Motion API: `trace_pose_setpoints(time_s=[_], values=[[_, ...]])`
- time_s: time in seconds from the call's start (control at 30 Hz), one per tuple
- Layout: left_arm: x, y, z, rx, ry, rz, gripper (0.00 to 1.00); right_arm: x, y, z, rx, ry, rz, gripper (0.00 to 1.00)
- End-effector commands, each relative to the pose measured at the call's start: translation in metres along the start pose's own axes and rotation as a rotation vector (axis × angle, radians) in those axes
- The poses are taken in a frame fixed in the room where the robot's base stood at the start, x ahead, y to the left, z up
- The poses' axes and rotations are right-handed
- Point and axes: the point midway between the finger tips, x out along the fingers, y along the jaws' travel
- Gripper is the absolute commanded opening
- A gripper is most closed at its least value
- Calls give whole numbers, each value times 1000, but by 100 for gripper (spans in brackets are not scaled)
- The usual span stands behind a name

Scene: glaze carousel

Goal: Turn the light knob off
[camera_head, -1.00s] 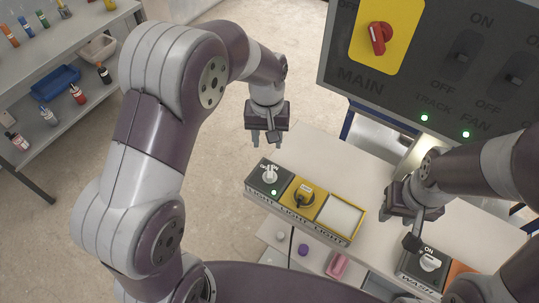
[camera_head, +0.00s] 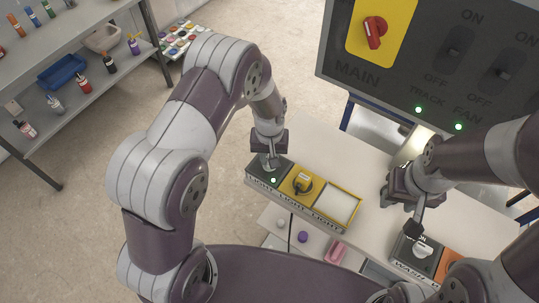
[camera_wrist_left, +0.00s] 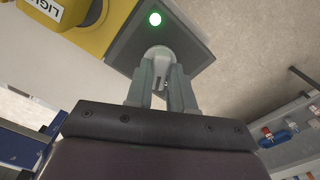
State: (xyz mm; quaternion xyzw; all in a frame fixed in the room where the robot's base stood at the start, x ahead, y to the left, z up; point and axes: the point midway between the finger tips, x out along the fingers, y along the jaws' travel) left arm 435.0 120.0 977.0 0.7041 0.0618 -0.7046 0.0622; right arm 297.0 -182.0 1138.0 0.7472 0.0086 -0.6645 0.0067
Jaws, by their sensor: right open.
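The light knob shows in the left wrist view as a pale grey knob (camera_wrist_left: 158,56) on a dark panel (camera_wrist_left: 185,38). A green lamp (camera_wrist_left: 155,19) beside it is lit. In the head view the lamp (camera_head: 273,180) glows on the dark left end of the LIGHT box, and the knob is mostly hidden by my left gripper (camera_head: 270,163). In the left wrist view both fingers of my left gripper (camera_wrist_left: 160,88) flank the knob and appear closed against its sides. My right gripper (camera_head: 415,217) is open and empty above the table at right, near the WASH knob.
Next to the knob panel are a yellow rotary switch (camera_head: 302,182) and a white lit panel (camera_head: 338,207). The WASH knob (camera_head: 422,248) is at right. A wall panel with a red MAIN switch (camera_head: 374,31) and green lamps stands behind. Shelves (camera_head: 75,85) are at left.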

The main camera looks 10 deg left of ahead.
Motion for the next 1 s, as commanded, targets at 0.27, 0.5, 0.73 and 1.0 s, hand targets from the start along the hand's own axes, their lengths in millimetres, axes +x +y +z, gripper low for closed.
trace_pose_setpoints(time_s=[0.27,0.5,0.73,1.0], values=[[0,0,0,-2,0,0,0,0,0,0,0,0,0,43],[-1,0,0,-59,0,0,0,1,0,0,0,0,0,43],[-1,0,0,-216,-1,0,0,2,0,0,0,0,0,43],[-1,0,0,-471,0,0,0,4,0,0,0,0,0,43]])
